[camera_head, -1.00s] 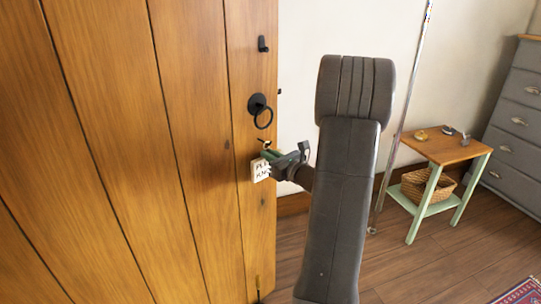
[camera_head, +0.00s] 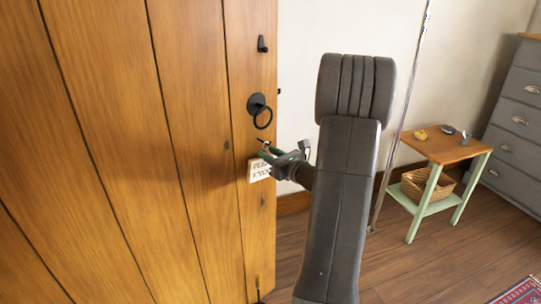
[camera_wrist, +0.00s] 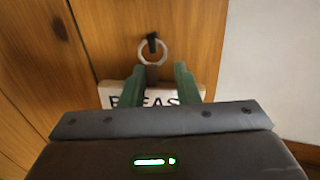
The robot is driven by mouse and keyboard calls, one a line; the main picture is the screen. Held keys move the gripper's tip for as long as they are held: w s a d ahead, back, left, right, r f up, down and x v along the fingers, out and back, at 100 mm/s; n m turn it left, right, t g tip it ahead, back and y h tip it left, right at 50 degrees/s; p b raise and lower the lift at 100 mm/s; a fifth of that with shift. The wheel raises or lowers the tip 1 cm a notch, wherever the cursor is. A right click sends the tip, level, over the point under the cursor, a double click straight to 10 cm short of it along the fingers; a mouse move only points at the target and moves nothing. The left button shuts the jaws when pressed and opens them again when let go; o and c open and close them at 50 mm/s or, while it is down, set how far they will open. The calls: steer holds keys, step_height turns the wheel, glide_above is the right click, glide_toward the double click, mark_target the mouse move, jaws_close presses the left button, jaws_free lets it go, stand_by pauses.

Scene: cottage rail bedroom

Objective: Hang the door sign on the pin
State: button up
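The door sign (camera_head: 260,171) is a pale plaque with dark lettering, low on the wooden door's right part. In the wrist view the sign (camera_wrist: 157,96) is partly hidden behind my fingers. Its light grey ring (camera_wrist: 140,52) appears to be around a short black pin (camera_wrist: 152,43) on the door. A dark tab joins ring and plaque. My gripper (camera_wrist: 160,72) has its green fingers apart, on both sides of the tab, with a clear gap at the right finger. My gripper (camera_head: 267,151) is close to the door in the head view.
A black ring handle (camera_head: 263,117) and a black hook (camera_head: 263,44) are on the door (camera_head: 190,150) above the sign. A small table (camera_head: 447,150) with a basket stands at right, beside a grey drawer chest (camera_head: 515,120). Floor between is clear.

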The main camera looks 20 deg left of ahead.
steer(key=shift+s+a+f, duration=0.1)
steer(key=shift+s+f, duration=0.15)
steer(key=shift+f, duration=0.25)
steer(key=v, duration=1.3)
steer(key=shift+d+r, duration=0.4)
steer(key=shift+r, duration=0.05)
steer(key=shift+a, duration=0.1)
steer(key=x, duration=0.7)
steer(key=shift+a+f, duration=0.1)
